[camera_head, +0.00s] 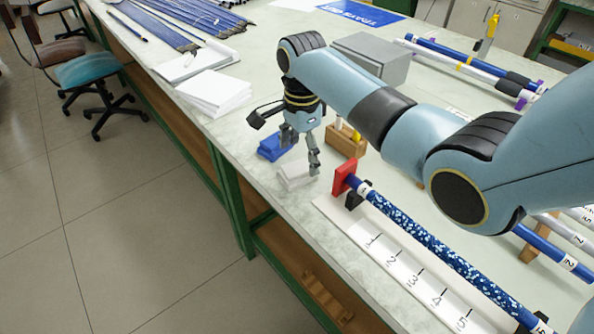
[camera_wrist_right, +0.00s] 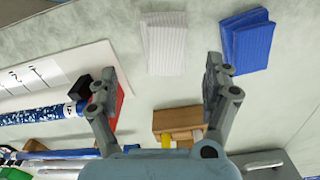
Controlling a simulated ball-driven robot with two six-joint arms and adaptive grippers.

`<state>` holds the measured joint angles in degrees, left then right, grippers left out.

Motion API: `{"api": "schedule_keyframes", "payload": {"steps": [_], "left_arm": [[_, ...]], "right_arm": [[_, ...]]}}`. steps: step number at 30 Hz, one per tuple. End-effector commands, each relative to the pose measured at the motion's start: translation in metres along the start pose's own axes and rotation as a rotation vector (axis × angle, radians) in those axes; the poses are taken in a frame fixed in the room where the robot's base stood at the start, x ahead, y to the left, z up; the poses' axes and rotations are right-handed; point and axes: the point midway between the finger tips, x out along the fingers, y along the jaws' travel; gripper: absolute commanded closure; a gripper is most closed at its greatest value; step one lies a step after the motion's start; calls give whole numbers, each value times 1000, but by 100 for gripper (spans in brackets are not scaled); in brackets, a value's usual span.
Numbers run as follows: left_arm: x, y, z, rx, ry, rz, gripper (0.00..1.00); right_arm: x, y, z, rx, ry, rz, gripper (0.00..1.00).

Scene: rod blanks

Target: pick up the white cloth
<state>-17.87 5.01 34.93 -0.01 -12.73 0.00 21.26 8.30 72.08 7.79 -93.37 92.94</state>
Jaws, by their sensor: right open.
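The white cloth (camera_head: 293,177) is a small folded pad lying flat on the table near its left edge. In the right wrist view the white cloth (camera_wrist_right: 164,44) lies beyond the fingertips, between their lines and nearer the right finger. My right gripper (camera_head: 302,153) points down close to the cloth, with its fingers apart and nothing between them. It also shows open in the wrist view (camera_wrist_right: 157,78). In the head view the fingers hide part of the cloth's right side. My left gripper is not in view.
A folded blue cloth (camera_head: 273,148) lies just behind the white one. A wooden block (camera_head: 347,140) and a red stop (camera_head: 343,177) stand to the right. A speckled blue rod (camera_head: 430,245) lies along a numbered white scale (camera_head: 400,272). A white stack (camera_head: 214,92) lies farther back.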

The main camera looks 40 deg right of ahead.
Motion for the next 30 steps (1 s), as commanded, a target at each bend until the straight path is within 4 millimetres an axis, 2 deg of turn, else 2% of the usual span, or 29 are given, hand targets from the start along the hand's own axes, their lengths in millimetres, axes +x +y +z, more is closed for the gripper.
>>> {"api": "schedule_keyframes", "payload": {"steps": [12, 20, 30], "left_arm": [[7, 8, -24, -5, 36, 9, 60], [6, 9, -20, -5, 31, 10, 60], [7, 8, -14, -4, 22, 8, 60]], "right_arm": [[51, -7, 6, 1, 0, 0, 16], [53, -7, 6, 0, 1, -2, 16], [53, -7, 6, 0, 1, -1, 61]]}}
